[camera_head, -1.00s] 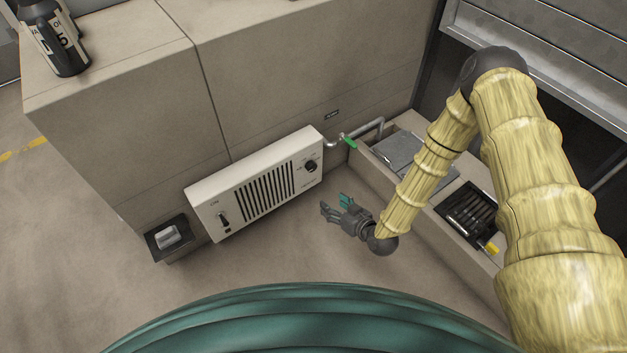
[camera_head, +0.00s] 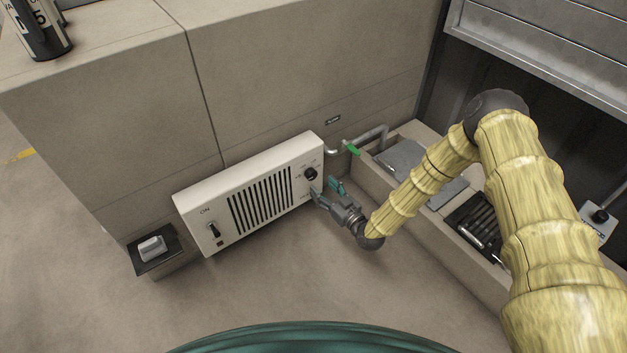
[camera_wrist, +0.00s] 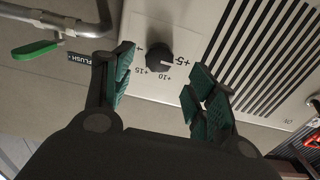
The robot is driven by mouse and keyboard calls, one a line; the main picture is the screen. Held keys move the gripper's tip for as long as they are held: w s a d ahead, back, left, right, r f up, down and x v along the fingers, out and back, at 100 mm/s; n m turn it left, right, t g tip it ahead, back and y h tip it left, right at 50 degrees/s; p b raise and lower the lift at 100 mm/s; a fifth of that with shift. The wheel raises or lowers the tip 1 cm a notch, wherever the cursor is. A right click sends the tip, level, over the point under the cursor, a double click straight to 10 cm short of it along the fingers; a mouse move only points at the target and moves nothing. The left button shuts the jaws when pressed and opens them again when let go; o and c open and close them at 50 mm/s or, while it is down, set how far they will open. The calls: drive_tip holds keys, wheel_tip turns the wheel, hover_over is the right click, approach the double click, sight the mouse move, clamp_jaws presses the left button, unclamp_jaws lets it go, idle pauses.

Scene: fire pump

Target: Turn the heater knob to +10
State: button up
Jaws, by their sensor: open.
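The white heater (camera_head: 285,155) is on the low wall, with a dark grille in its middle. Its round black knob (camera_head: 311,174) is at the right end of its face. In the wrist view the knob (camera_wrist: 158,52) has a pale mark pointing roughly toward the +5 label (camera_wrist: 181,62). The +10 label (camera_wrist: 163,77) and +15 label (camera_wrist: 140,71) are printed beside it. My gripper (camera_head: 327,190) is open in front of the knob. In the wrist view its green-padded fingers (camera_wrist: 160,74) are spread on either side of the knob, with visible gaps; contact is not seen.
A switch (camera_head: 213,231) is at the heater's left end. A pipe with a green lever (camera_head: 352,149) is close to the heater's right end. A low box with a grey lid (camera_head: 403,155) is to the right. A small ledge (camera_head: 170,262) holds a grey item. The floor in front is clear.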

sight(313, 178)
drive_tip(key=b+x, duration=0.1)
drive_tip(key=x, duration=0.5)
drive_tip(key=shift+w+a+b, duration=0.15)
drive_tip(key=shift+b, duration=0.25)
drive_tip(key=c, duration=1)
drive_tip(key=shift+m, duration=0.3)
drive_tip(key=m, duration=0.5)
drive_tip(key=shift+m+p, duration=0.3)
drive_tip(key=m, duration=0.5)
drive_tip(key=shift+a, duration=0.1)
drive_tip(key=shift+m, duration=0.4)
